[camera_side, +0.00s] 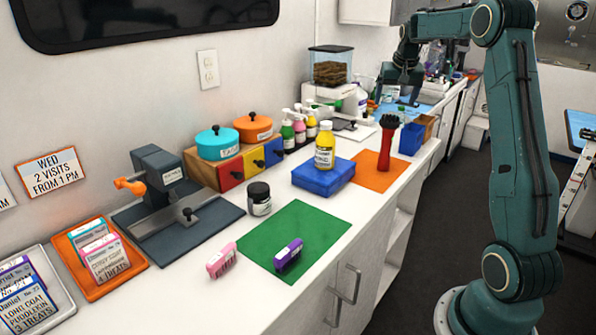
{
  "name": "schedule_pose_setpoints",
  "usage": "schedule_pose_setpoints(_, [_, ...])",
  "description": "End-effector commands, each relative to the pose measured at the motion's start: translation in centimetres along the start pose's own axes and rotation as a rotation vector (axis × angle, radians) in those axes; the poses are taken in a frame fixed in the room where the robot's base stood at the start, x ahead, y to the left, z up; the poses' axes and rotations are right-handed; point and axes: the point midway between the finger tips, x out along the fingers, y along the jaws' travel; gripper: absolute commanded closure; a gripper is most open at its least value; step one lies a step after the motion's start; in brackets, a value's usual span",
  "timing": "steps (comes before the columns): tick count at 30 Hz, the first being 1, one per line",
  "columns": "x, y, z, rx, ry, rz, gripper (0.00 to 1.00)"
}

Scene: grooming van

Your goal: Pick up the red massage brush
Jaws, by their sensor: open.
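My gripper (398,97) is at the far end of the counter, pointing down over a blue area. It is small in this view, and its jaws are open with nothing clearly between them. A tall red object with a dark, flared top (386,143) stands upright on the orange mat (367,177), nearer than my gripper and apart from it. A small red item (371,107) shows just left of my gripper; I cannot tell which of these is the red massage brush. A pink brush (221,260) lies beside the green mat (302,226), and a purple brush (288,255) lies on it.
A blue box (323,178) bears a yellow bottle (325,144). Several pump bottles (300,132), drawers with lidded pots (217,142) and a dark jar (259,199) line the wall side. The green mat is mostly clear.

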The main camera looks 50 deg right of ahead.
Motion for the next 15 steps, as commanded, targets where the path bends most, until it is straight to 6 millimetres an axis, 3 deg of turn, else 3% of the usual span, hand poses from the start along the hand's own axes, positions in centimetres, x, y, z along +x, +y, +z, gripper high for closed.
schedule_pose_setpoints(6, [2.7, 0.0, 0.0, 0.001, -0.001, 0.000, 0.15])
schedule_pose_setpoints(15, [3.4, 0.0, 0.0, 0.000, 0.001, 0.000, 0.15])
